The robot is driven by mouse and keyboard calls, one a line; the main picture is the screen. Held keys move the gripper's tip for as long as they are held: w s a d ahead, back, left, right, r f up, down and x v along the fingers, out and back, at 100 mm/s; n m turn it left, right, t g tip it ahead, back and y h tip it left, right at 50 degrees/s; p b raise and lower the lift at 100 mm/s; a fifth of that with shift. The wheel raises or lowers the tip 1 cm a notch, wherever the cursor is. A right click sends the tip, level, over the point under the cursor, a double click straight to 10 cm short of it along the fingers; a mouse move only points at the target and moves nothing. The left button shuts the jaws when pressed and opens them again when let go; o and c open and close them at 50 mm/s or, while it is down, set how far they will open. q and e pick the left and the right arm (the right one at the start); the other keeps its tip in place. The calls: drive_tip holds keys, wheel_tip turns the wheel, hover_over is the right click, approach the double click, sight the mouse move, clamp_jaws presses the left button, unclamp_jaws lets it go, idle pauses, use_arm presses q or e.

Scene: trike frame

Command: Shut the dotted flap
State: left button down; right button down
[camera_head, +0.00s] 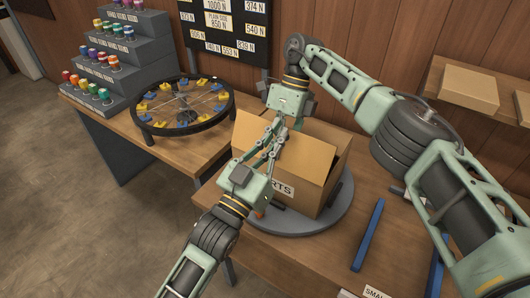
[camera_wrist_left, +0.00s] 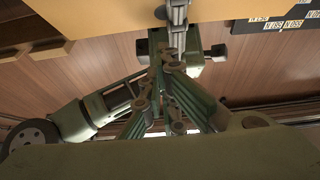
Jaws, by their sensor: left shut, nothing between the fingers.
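An open cardboard box (camera_head: 320,197) with a partly hidden label ending in "RTS" stands on a round grey turntable (camera_head: 300,226). My left gripper (camera_head: 277,127) reaches up across this flap from below, shut and empty.
A black spoked wheel (camera_head: 183,104) with yellow and blue pieces is left of the box. A stepped rack (camera_head: 118,54) of coloured spools stands farther left. A blue bar (camera_head: 368,235) lies right of the turntable. A shelf with boxes (camera_head: 470,90) is at upper right.

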sight(284, 158)
use_arm(q)
drive_tip(key=shift+w+d+f, duration=0.3)
drive_tip(key=shift+w+d, duration=0.05)
drive_tip(key=shift+w, duration=0.15)
drive_tip(key=shift+w+d+f, duration=0.3)
drive_tip(key=shift+w, duration=0.15)
drive_tip(key=shift+w+d+f, duration=0.1)
drive_tip(key=shift+w+d, duration=0.2)
drive_tip(key=shift+w, duration=0.15)
drive_tip(key=shift+w+d+f, duration=0.15)
use_arm(e)
drive_tip(key=shift+s+a, duration=0.1)
drive_tip(key=shift+a, duration=0.1)
drive_tip(key=c, duration=2)
unclamp_jaws()
drive_tip(key=shift+r, duration=0.1)
